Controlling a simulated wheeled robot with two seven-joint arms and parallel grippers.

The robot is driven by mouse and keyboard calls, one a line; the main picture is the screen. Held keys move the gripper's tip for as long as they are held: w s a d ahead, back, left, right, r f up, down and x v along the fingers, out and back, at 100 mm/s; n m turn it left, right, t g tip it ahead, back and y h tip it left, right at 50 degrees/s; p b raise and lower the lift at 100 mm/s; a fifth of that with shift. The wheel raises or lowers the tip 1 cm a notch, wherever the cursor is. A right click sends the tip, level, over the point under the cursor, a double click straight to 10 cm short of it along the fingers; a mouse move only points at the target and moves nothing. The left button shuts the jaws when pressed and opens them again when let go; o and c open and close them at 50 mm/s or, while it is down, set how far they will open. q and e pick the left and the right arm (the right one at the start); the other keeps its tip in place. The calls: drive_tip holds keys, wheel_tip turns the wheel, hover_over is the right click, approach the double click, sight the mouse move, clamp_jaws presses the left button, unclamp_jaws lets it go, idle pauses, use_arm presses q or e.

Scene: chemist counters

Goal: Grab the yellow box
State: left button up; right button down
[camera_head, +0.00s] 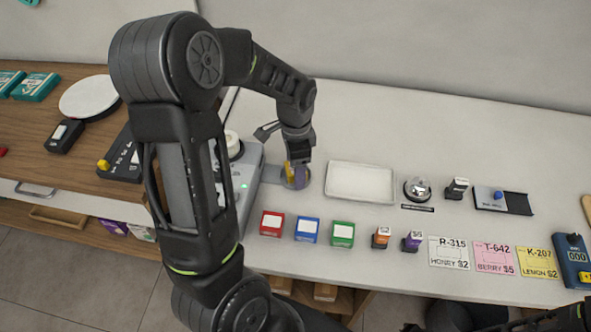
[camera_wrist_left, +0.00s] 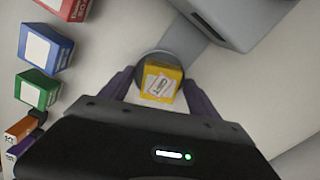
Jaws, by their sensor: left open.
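The yellow box (camera_wrist_left: 161,81), with a white label on its face, sits on a round grey plate (camera_wrist_left: 146,60) in the left wrist view. My left gripper (camera_wrist_left: 158,98) is open, its two purple fingers on either side of the box; I cannot tell if they touch it. In the head view the gripper (camera_head: 298,174) points down over the plate, and only a sliver of the yellow box (camera_head: 288,171) shows beside it. My right gripper is not visible.
Red (camera_head: 271,223), blue (camera_head: 307,230) and green (camera_head: 342,234) boxes stand in front of the plate. A grey machine (camera_head: 246,172) is left of it, an empty white tray (camera_head: 361,182) right. Price cards (camera_head: 494,257) and stampers lie farther right.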

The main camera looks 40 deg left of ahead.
use_arm(q)
drive_tip(key=shift+c, duration=0.3)
clamp_jaws()
wheel_tip(320, 180, up, 10)
drive_tip(key=b, duration=0.1)
idle(1.1)
idle(0.5)
